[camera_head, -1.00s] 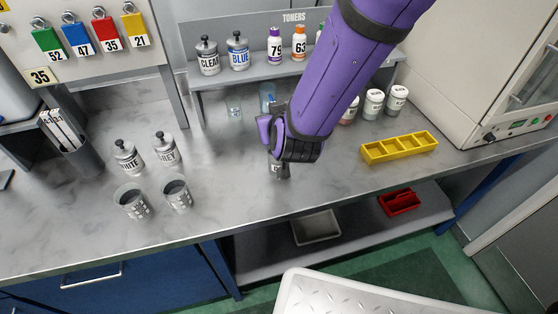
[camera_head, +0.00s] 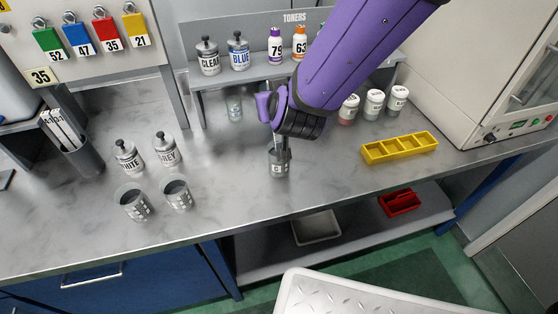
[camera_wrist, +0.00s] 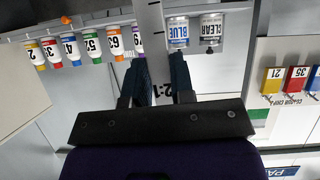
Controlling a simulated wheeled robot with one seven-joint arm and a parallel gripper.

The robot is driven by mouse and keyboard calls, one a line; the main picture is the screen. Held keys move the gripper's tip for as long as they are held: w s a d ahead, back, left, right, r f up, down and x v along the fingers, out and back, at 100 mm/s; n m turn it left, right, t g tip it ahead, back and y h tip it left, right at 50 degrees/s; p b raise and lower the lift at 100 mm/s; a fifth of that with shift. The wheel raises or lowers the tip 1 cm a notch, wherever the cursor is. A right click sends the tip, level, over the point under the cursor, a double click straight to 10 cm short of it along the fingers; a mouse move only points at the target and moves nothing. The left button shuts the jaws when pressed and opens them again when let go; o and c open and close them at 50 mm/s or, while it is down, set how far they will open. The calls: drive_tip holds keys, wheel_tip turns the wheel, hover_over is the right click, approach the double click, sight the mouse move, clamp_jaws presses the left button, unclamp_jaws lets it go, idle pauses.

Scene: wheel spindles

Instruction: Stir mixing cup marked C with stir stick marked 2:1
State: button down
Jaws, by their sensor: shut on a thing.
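Mixing cup C (camera_head: 279,163) is a small grey cup standing upright on the bench, right of centre in the head view. My gripper (camera_head: 281,137) is directly above it and partly covers its rim. My gripper is shut on a pale flat stir stick (camera_wrist: 151,35); part of its 2:1 mark shows between the fingers in the wrist view (camera_wrist: 157,85). The stick points down toward the cup mouth. Its lower end is hidden, so I cannot tell how deep it is or whether it touches the cup.
Two grey cups (camera_head: 134,202) and the WHITE (camera_head: 128,157) and GREY (camera_head: 166,150) cans stand left. A holder (camera_head: 82,160) with several sticks is farther left. A clear glass (camera_head: 234,108) stands behind, below the toner shelf. Lidded jars (camera_head: 373,104) and a yellow tray (camera_head: 400,147) are right.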

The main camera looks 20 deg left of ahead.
drive_tip(key=shift+r, duration=2.6)
